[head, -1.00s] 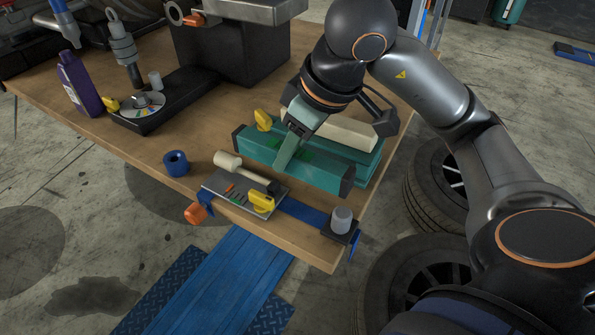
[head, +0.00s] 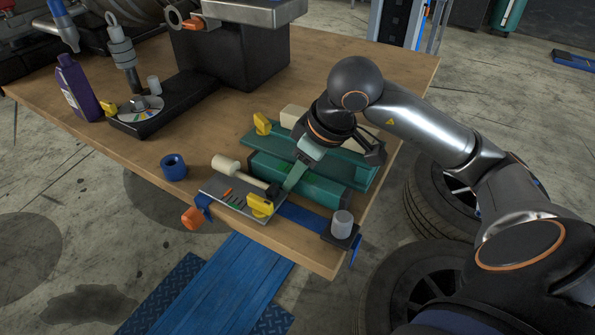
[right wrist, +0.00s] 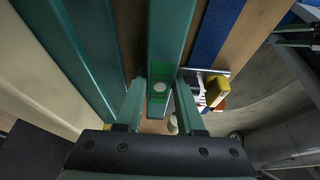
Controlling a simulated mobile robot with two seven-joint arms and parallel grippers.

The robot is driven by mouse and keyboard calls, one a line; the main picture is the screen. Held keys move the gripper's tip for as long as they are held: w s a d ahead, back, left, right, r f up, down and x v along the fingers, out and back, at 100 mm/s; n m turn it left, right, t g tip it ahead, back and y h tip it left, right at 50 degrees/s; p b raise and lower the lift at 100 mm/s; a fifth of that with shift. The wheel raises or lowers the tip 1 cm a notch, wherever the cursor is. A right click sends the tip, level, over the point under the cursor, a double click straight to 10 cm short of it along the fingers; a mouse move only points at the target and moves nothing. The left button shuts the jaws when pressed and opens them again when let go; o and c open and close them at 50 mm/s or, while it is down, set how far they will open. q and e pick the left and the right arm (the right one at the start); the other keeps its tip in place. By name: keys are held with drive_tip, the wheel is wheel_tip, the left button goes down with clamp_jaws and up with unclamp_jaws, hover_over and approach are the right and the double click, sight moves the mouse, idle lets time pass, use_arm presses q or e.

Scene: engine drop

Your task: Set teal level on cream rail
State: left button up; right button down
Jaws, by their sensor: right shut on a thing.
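The teal level (head: 322,188) is a long bar with a dark end cap, near the table's front right corner. Its bright green window shows in the right wrist view (right wrist: 160,97). My right gripper (head: 294,178) is shut on the level near its middle; in the wrist view its teal fingers (right wrist: 158,105) stand on either side of the bar. Whether the level touches the table, I cannot tell. The cream rail (head: 293,116) lies behind, along a teal base (head: 357,171), partly hidden by my right arm. The rail also shows at left in the wrist view (right wrist: 45,65). My left gripper is out of view.
A grey cylinder (head: 342,222) stands at the corner. A blue ring (head: 174,166) is at left.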

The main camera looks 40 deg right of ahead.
drive_tip(key=shift+f, duration=0.15)
drive_tip(key=c, duration=0.5)
unclamp_jaws()
